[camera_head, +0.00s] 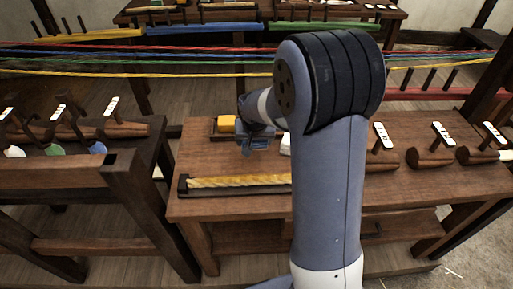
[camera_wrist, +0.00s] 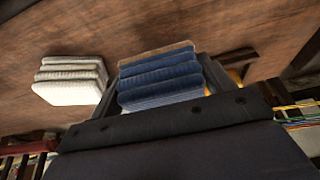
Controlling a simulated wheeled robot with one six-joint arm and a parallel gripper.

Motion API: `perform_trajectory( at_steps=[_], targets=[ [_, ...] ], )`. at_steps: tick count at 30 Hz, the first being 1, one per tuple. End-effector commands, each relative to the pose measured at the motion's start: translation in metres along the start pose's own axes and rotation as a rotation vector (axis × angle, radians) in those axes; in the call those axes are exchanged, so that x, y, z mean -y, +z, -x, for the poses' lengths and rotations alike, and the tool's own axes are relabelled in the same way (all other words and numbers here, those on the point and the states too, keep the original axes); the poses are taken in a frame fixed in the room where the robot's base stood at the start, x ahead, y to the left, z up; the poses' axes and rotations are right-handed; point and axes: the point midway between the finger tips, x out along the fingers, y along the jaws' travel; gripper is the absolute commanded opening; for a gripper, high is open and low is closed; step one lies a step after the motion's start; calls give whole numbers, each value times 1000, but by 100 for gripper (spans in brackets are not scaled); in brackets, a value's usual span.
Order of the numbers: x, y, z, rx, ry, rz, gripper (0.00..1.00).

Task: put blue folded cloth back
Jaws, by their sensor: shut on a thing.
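The blue folded cloth (camera_wrist: 160,82) is a stack of blue layers, seen in the wrist view just beyond the dark gripper body. My gripper (camera_head: 256,141) is shut on it, low over the middle table. In the head view the cloth is mostly hidden by my gripper. A yellow block-like thing (camera_head: 227,124), perhaps a folded cloth, sits in a dark wooden tray (camera_head: 214,131) just left of my gripper. A white folded cloth (camera_wrist: 70,82) lies beside the blue one; in the head view my arm hides most of it. I cannot tell whether the blue cloth touches the tray or table.
A yellow rope piece (camera_head: 238,182) lies in a dark holder at the table's front. Wooden tools with white tags (camera_head: 384,152) stand on the right. Stretched coloured ropes (camera_head: 150,62) cross behind the table. A wooden rack (camera_head: 70,170) stands left. My arm blocks the middle.

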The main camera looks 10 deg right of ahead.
Motion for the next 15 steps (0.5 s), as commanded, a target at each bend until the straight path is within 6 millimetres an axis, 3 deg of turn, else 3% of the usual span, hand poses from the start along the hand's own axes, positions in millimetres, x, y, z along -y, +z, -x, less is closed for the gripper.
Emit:
perform_trajectory(
  at_steps=[9, 15],
  targets=[
    [0, 15, -34, 3, 1, 0, 56],
    [0, 15, -36, -2, 0, -1, 56]
  ],
)
